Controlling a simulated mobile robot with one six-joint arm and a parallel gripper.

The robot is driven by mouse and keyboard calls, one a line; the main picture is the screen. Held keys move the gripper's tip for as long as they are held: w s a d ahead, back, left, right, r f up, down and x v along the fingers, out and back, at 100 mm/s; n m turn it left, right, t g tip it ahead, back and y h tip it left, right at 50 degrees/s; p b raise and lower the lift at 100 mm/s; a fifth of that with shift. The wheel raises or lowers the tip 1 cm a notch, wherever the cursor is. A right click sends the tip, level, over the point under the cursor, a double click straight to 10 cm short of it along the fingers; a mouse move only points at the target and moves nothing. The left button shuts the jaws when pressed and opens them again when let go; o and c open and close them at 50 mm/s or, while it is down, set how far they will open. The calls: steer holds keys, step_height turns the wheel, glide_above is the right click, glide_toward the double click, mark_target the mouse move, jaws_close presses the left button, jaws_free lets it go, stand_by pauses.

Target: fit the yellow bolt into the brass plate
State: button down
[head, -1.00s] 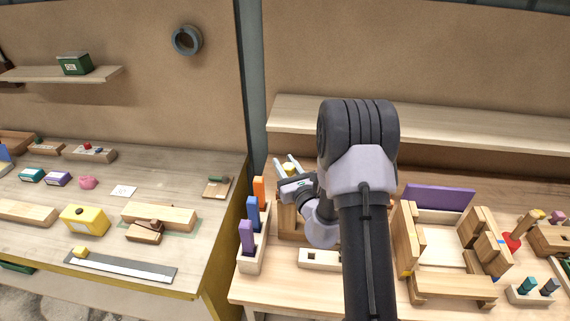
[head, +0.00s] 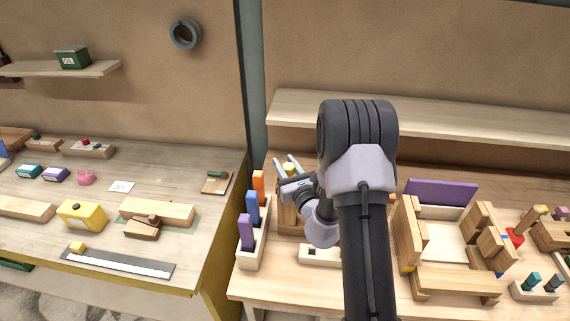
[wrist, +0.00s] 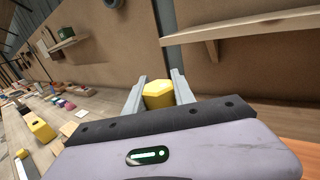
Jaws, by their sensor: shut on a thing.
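My gripper (head: 287,170) is above the right bench, left of my upright arm link. Its two fingers are shut on the yellow bolt (head: 290,167). In the wrist view the bolt's six-sided yellow head (wrist: 158,93) sits between the fingers (wrist: 158,80); its shank is hidden. A wooden block (head: 287,217) stands below the gripper, partly covered by my arm. I cannot make out the brass plate in either view; my arm hides part of the bench.
A rack (head: 250,250) with purple, blue and orange pegs stands close left of the gripper. A light block with a square hole (head: 318,255) lies in front. A wooden fixture with a purple panel (head: 440,193) stands right of my arm. A shelf (head: 430,118) runs along the back.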

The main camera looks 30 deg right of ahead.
steer(key=shift+f+b, duration=0.95)
steer(key=shift+f, duration=0.2)
steer(key=c, duration=1)
jaws_free()
steer(key=shift+o, duration=0.2)
steer(key=shift+s, duration=0.1)
steer(key=s+a+p, duration=0.1)
steer(key=s+p, duration=0.4)
steer(key=s, duration=1.2)
steer(key=shift+a, duration=0.15)
